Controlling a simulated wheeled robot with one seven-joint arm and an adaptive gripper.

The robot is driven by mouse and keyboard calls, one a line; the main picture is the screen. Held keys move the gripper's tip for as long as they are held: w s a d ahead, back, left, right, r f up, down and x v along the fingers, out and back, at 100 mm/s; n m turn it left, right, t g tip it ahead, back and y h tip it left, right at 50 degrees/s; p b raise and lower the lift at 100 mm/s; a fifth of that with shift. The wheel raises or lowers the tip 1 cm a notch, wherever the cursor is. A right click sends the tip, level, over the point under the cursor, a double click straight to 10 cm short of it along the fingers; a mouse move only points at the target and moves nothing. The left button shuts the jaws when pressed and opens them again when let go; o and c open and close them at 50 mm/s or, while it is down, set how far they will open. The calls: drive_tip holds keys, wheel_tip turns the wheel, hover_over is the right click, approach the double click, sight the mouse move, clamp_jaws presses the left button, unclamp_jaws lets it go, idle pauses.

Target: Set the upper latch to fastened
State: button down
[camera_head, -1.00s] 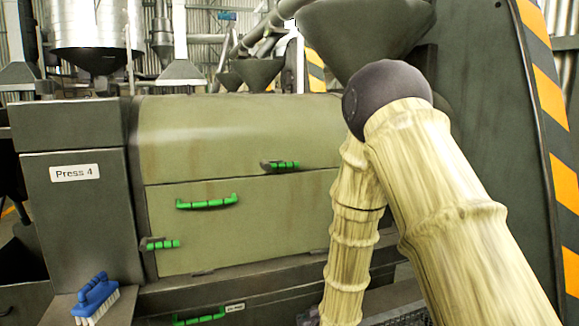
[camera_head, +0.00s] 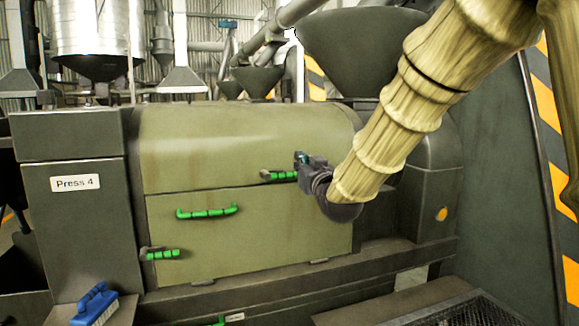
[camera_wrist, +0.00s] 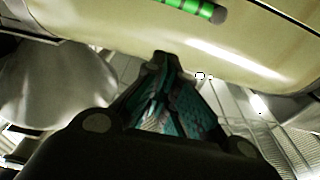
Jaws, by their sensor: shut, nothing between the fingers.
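The upper latch (camera_head: 283,175) is a green grip on a grey mount, lying about horizontal at the seam between the press's curved lid and its front panel. In the wrist view the green grip (camera_wrist: 182,5) crosses the top edge, partly out of frame. My gripper (camera_head: 301,158) is at the right end of the latch, slightly above the grip in the head view. In the wrist view its fingers (camera_wrist: 162,57) meet at the tips, shut and empty. A gap shows between the fingertips and the grip there; contact cannot be told from the head view.
A green handle (camera_head: 207,212) sits on the front panel (camera_head: 250,235), and a lower latch (camera_head: 162,254) at its left edge. A blue brush (camera_head: 95,303) lies on the ledge at lower left. A grey hopper (camera_head: 365,45) stands above the press at right.

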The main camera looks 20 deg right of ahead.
drive_tip(key=shift+w, duration=0.1)
drive_tip(key=r+p, duration=0.1)
drive_tip(key=p, duration=0.3)
hover_over(281, 174)
drive_tip(key=d, duration=0.2)
drive_tip(key=shift+s+d+r, duration=0.2)
drive_tip(key=f, duration=0.2)
drive_tip(key=s+f, duration=0.1)
drive_tip(key=f, duration=0.1)
drive_tip(key=shift+p, duration=0.4)
drive_tip(key=shift+w+a+f, duration=0.1)
